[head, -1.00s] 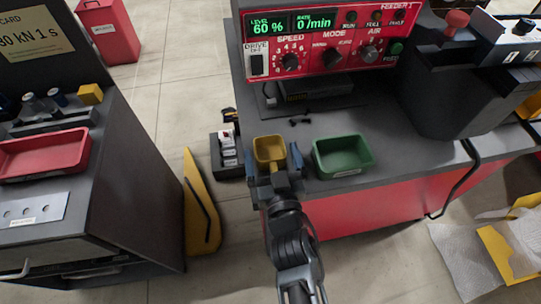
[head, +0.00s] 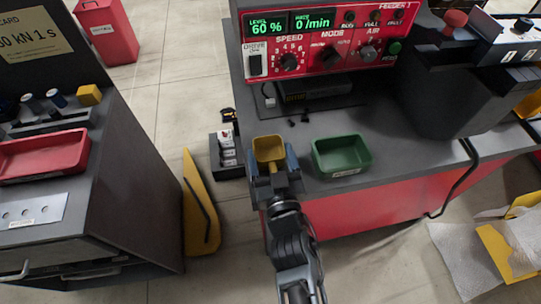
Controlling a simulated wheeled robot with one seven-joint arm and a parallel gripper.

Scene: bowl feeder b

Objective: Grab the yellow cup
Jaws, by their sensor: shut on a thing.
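The yellow cup (head: 268,148) is a small open-topped container at the left front edge of the grey feeder bench. My gripper (head: 272,166) is at the cup's near side, one finger on each side of its near part, and is shut on it. The fingers and wrist hide the cup's lower near part. I cannot tell whether its base touches the bench.
A green bin (head: 341,157) stands close to the right of the cup. Small dark parts (head: 298,121) lie behind it. The red control panel (head: 325,40) rises at the back. A red tray (head: 45,155) lies on the left cabinet.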

